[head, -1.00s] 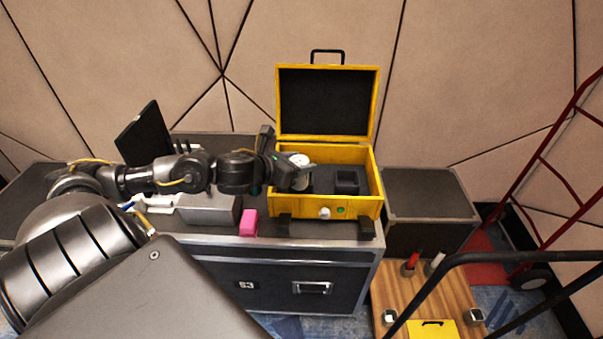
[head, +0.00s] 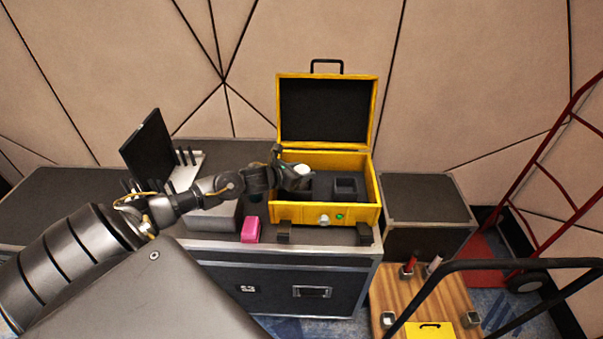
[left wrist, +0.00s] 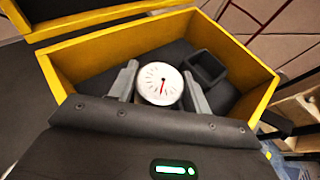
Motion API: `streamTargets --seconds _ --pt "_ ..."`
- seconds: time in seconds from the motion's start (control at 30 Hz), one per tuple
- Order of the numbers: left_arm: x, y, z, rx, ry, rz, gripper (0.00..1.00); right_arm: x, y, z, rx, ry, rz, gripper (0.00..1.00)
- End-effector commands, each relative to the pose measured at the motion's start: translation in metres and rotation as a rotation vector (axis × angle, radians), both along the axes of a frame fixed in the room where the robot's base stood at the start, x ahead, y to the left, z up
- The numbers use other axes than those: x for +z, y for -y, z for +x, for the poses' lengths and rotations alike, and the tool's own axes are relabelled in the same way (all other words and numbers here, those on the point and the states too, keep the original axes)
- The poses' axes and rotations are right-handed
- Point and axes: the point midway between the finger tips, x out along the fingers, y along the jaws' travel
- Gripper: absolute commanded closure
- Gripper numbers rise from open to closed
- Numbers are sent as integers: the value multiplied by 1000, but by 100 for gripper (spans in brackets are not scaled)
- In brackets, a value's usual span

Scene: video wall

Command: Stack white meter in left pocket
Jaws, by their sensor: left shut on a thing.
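The white meter (left wrist: 159,84), a round dial with a red needle, sits between the two fingers of my left gripper (left wrist: 160,88) in the left wrist view. The gripper is shut on it. In the head view the meter (head: 302,170) shows as a small white spot at the gripper's tip (head: 296,179), over the left part of the open yellow case (head: 327,213). The left pocket is hidden under the gripper and meter. The right pocket (head: 346,187) is a square black holder and looks empty; it also shows in the left wrist view (left wrist: 207,67). My right gripper is not in view.
The case lid (head: 326,109) stands open at the back. A pink block (head: 250,230) lies left of the case on the black flight case (head: 220,254). A dark box (head: 428,198) stands to the right, with a wooden cart (head: 432,296) in front.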

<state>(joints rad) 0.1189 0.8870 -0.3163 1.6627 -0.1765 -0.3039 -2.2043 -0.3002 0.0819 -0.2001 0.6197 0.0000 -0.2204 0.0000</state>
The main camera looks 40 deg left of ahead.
Motion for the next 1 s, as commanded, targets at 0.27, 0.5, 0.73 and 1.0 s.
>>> streamTargets --seconds 0.27,0.5,0.73,1.0 --pt "-14 0 0 0 3 1 79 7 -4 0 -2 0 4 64" --pt "-18 0 0 0 2 1 79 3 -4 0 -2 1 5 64" --pt "-25 0 0 0 1 1 79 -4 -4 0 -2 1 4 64" --pt "-32 1 -2 -1 -8 -1 48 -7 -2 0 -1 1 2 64"
